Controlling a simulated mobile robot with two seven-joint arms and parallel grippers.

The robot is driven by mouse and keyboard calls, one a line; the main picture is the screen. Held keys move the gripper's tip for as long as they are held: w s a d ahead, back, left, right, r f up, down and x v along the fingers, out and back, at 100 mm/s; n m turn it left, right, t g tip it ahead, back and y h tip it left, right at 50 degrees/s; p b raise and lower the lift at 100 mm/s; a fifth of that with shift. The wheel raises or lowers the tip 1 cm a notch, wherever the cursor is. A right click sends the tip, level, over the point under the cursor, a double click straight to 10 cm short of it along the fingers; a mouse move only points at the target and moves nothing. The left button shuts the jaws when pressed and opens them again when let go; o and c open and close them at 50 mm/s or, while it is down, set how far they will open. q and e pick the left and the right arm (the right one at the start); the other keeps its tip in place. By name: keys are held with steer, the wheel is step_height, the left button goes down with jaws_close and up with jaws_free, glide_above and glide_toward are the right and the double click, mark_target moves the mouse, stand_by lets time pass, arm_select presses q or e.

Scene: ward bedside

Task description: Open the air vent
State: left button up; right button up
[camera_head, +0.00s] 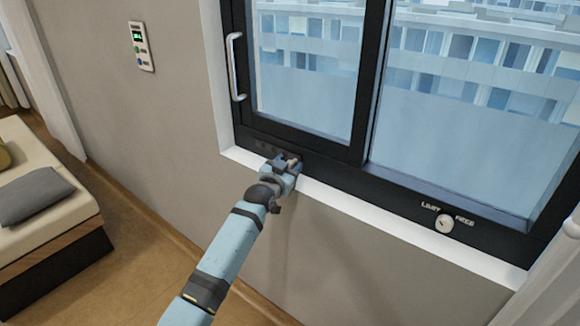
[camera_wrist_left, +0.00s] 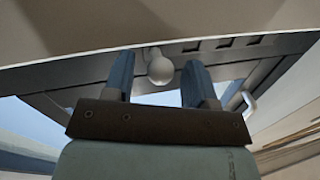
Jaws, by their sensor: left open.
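The air vent is a strip with dark slots (camera_head: 264,147) low in the black window frame, left of my gripper. The slots also show in the left wrist view (camera_wrist_left: 207,45). A pale round knob (camera_wrist_left: 160,69) on a short stem sits by the slots; in the left wrist view it appears between my open blue fingers, with a gap on both sides. My left gripper (camera_head: 288,163) is at the frame's lower rail, just above the white sill, and hides the knob in the head view. Whether the fingertips reach around the knob is unclear. My right gripper is not in view.
The window has a white handle (camera_head: 236,67) on its left sash. A round dial (camera_head: 444,223) marked "LIMIT" and "FREE" is on the lower right frame. The white sill (camera_head: 365,212) runs below. A wall panel (camera_head: 141,46) and a bed (camera_head: 40,190) are at left.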

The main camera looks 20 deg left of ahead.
arm_select(q)
steer(key=shift+w, duration=0.5)
